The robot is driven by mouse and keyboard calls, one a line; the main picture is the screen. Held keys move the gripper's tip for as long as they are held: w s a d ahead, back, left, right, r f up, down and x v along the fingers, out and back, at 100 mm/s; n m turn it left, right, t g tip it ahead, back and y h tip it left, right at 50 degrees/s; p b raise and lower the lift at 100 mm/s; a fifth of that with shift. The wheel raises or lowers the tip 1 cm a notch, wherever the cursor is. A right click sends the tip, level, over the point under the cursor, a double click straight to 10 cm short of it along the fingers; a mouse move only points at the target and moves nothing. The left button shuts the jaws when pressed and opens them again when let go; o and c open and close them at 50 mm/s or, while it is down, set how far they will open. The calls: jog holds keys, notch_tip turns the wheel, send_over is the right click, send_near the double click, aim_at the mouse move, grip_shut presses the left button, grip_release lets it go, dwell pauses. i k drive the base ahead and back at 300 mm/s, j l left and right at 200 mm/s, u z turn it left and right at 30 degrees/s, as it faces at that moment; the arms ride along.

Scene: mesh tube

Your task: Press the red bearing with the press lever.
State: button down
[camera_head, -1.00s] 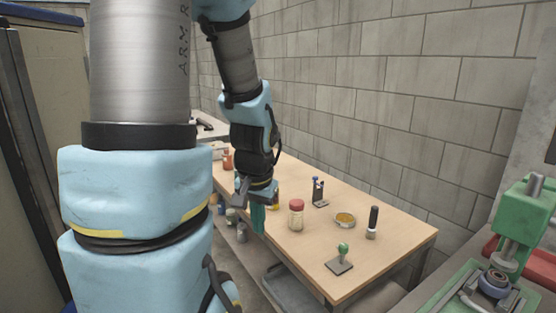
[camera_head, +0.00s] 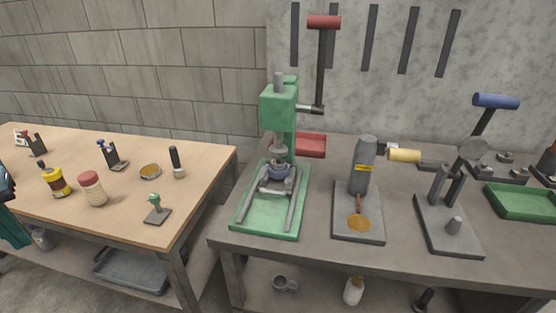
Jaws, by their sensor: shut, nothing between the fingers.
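The green arbor press (camera_head: 280,108) stands on the grey workbench, on a green base. Its press lever (camera_head: 323,65) is raised and nearly upright, with a red grip (camera_head: 324,22) on top. A bearing (camera_head: 279,172) sits below the ram, on the press's supports. It looks dark blue-grey, and I see no clearly red bearing. I cannot tell whether the ram touches it. Only a sliver of my arm shows at the left edge; the fingers of my gripper are outside the picture, far left of the press.
A red tray (camera_head: 311,146) lies behind the press. Right of it stand a grey device with a yellow handle (camera_head: 404,156) and one with a blue-gripped lever (camera_head: 495,101). The wooden table (camera_head: 205,190) at left holds jars and stamps. A gap separates the two tables.

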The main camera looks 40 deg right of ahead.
aim_at(324, 23)
jog(key=k+l+u, duration=0.15)
jog(key=u, duration=0.3)
jog(key=k+l+u, duration=0.2)
jog(key=u, duration=0.2)
jog(key=k+l+u, duration=0.1)
jog(key=k+l, duration=0.45)
jog(key=k, duration=0.25)
jog(key=k+l+u, duration=0.25)
jog(key=k+l, duration=0.2)
jog(key=k, duration=0.35)
